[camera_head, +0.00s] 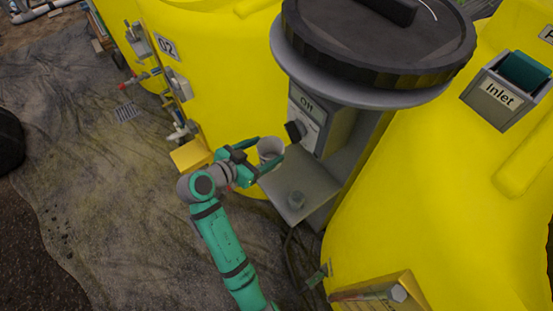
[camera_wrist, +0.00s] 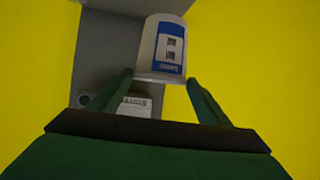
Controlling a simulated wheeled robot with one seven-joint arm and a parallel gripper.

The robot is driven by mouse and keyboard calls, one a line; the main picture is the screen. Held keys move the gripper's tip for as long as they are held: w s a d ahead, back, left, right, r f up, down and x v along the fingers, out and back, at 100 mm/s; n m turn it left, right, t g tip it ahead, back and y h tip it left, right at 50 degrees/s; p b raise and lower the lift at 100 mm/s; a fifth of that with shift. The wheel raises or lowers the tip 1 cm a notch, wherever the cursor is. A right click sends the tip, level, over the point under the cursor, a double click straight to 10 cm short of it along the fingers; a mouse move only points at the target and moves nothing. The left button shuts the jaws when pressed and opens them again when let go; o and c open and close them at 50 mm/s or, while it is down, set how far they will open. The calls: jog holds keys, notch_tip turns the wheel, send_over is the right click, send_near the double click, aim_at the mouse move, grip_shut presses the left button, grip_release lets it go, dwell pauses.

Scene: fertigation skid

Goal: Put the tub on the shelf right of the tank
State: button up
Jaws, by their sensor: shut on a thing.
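The tub (camera_head: 271,148) is a small pale grey cup-like container. In the wrist view the tub (camera_wrist: 150,42) shows a blue and white label. My gripper (camera_head: 270,151) is shut on it, one finger on each side; both fingers also show in the wrist view (camera_wrist: 160,78). The tub is held near a grey shelf (camera_head: 318,188) below a control box marked Off (camera_head: 308,112). I cannot tell its exact height above the shelf. Yellow tanks (camera_head: 215,75) stand on both sides.
A black knob (camera_head: 295,131) sticks out close to the tub. A labelled ledge (camera_head: 385,292) is at the lower right. An Inlet box (camera_head: 497,98) is at the right. Open floor (camera_head: 90,190) lies left.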

aim_at(281, 152)
jog(key=d+f, duration=0.1)
jog(key=w+d+f, duration=0.1)
jog(key=f, duration=0.1)
jog(key=d+f, duration=0.1)
jog(key=f, duration=0.1)
jog(key=shift+w+d, duration=0.25)
jog(key=shift+w, duration=0.15)
notch_tip(281, 152, down, 3)
jog(key=shift+w+d+f, duration=0.1)
jog(key=shift+f, duration=0.05)
jog(key=shift+f, duration=0.1)
jog(key=o, duration=1.4)
jog(key=shift+f, duration=0.1)
jog(key=shift+r, duration=0.2)
jog(key=v, duration=1.2)
